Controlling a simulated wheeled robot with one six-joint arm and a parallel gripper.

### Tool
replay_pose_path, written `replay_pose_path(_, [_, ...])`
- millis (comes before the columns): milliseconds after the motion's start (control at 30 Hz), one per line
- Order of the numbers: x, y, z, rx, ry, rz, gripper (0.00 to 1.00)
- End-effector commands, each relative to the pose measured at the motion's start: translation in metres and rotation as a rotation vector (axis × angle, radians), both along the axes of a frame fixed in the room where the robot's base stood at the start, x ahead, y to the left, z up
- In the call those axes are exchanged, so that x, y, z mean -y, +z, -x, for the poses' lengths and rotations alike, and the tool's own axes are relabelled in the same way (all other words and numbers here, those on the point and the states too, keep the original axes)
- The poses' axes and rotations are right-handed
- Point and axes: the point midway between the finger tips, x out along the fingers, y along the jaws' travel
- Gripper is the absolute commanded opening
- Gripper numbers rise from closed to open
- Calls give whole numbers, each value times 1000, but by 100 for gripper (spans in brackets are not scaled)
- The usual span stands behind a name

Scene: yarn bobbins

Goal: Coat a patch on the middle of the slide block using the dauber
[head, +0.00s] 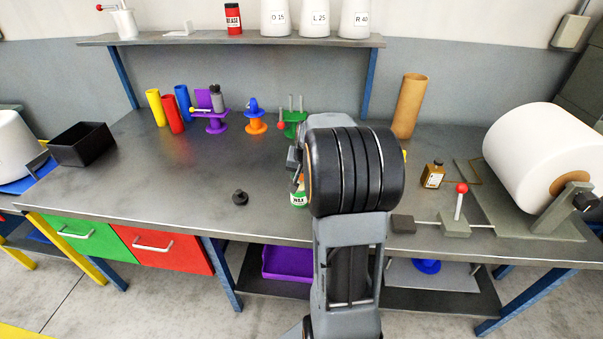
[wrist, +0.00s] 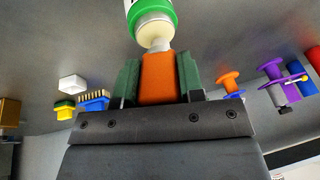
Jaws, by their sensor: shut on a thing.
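My gripper (wrist: 160,75) points down, its green fingers shut on the orange body of what I take to be the dauber (wrist: 160,80). Beyond its pale end is a cream round part of a white-and-green container (wrist: 152,8). I cannot tell whether they touch or are joined. In the head view my black wrist hides the fingers, and the labelled white-and-green container (head: 299,199) shows low at its left edge. The likely slide block is the grey block (head: 455,226) with a red-knobbed lever, on a rod at the front right; its middle looks bare.
A dark block (head: 403,225) sits at the rod's left end. A large white roll (head: 540,150), an amber bottle (head: 433,174) and a cardboard tube (head: 410,105) stand right. Coloured spools (head: 256,122) stand behind. A black knob (head: 240,198) lies on the mostly clear left-front bench.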

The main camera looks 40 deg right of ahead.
Motion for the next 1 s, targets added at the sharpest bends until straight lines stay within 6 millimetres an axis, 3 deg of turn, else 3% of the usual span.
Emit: replay_pose_path(1000, [0, -8, 0, -1, 0, -1, 12])
